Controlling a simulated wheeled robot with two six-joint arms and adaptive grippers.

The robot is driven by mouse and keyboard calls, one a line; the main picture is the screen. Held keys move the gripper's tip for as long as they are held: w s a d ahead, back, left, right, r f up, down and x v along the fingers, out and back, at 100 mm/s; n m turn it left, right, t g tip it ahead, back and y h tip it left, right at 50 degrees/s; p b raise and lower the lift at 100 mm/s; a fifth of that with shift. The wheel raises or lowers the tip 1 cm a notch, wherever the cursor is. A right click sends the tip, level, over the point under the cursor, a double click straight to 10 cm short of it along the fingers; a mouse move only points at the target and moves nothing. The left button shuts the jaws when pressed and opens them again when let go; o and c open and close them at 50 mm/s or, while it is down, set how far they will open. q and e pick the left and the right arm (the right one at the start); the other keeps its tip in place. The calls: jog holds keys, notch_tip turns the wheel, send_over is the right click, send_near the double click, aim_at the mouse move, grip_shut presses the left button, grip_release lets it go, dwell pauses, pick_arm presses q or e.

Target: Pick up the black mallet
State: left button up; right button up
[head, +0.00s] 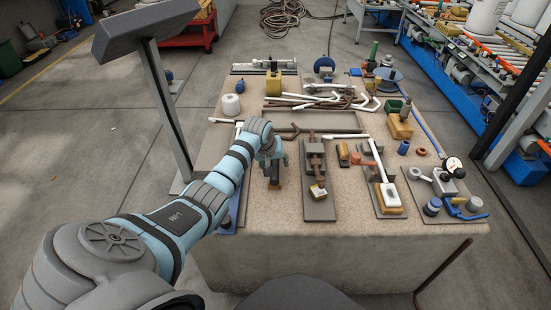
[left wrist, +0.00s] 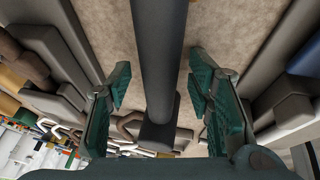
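A dark grey-black bar, which looks like the black mallet (left wrist: 158,60), runs down the middle of the left wrist view, with a blockier dark end (left wrist: 157,137). My left gripper (left wrist: 158,92) is open, with one teal finger on each side of the bar and a visible gap to both. In the head view my left gripper (head: 273,158) points down over the near left part of the table. A small dark piece (head: 276,183) shows just below the fingers; most of the mallet is hidden there. My right gripper is not in view.
The table (head: 330,250) holds a grey vise-like tool (head: 316,175) just right of the gripper, white pipes (head: 300,100) behind it and a white bottle (head: 231,105) at the left. A grey post (head: 168,100) stands left of the table.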

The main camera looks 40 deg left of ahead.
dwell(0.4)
pick_arm(q)
grip_shut()
